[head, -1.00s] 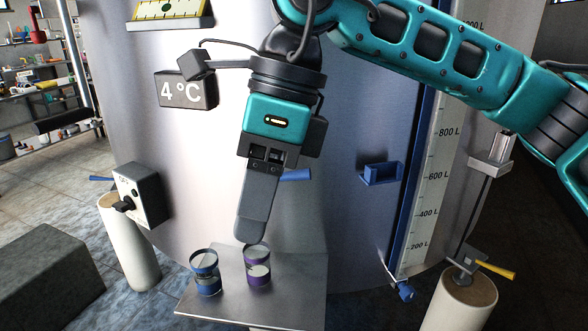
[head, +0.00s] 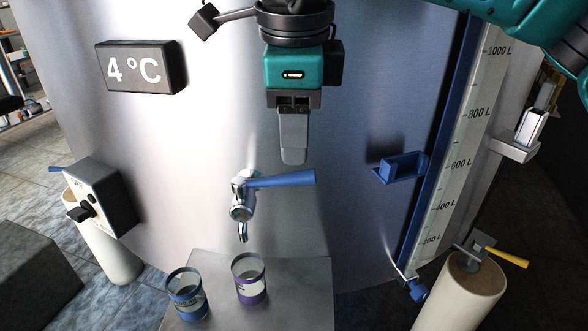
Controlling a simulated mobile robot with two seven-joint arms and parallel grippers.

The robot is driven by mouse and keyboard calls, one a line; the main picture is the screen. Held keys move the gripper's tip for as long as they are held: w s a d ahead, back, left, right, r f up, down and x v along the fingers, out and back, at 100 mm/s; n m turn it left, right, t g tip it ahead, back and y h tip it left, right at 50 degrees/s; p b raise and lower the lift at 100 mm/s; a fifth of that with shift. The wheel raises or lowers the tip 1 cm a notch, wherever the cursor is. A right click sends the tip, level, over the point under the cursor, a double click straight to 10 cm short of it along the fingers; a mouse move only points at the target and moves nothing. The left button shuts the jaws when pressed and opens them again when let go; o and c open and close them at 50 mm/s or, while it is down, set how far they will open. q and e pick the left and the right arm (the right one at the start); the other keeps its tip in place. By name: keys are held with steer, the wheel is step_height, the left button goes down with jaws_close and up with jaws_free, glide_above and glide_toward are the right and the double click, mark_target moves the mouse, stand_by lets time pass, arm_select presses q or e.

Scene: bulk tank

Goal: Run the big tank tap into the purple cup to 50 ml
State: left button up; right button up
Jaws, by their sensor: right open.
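The big tank (head: 370,110) fills the view. Its tap has a chrome spout (head: 242,208) and a blue lever (head: 282,179) that points to the right. The purple cup (head: 249,281), clear with purple bands, stands upright on a metal shelf (head: 295,277), roughly below the spout. I cannot tell whether the spout is exactly over it. No stream shows. My right gripper (head: 293,160) is open and empty, pointing down just above the blue lever, seemingly apart from it. Its fingers are seen edge-on. My left gripper is not in view.
A blue-banded cup (head: 187,295) stands left of the purple cup. A blue bracket (head: 400,167) and a level scale (head: 458,150) are on the tank's right. A control box (head: 100,196) is at left, with a 4 °C display (head: 141,67) above it.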

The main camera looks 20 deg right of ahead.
mark_target(295, 173)
steer(key=f, duration=0.2)
steer(key=w+f, duration=0.1)
steer(key=f, duration=0.4)
steer(key=shift+w+d+f, duration=0.15)
steer(key=shift+w+d, duration=0.05)
steer(key=shift+d, duration=0.05)
steer(key=shift+c, duration=0.4)
jaws_close()
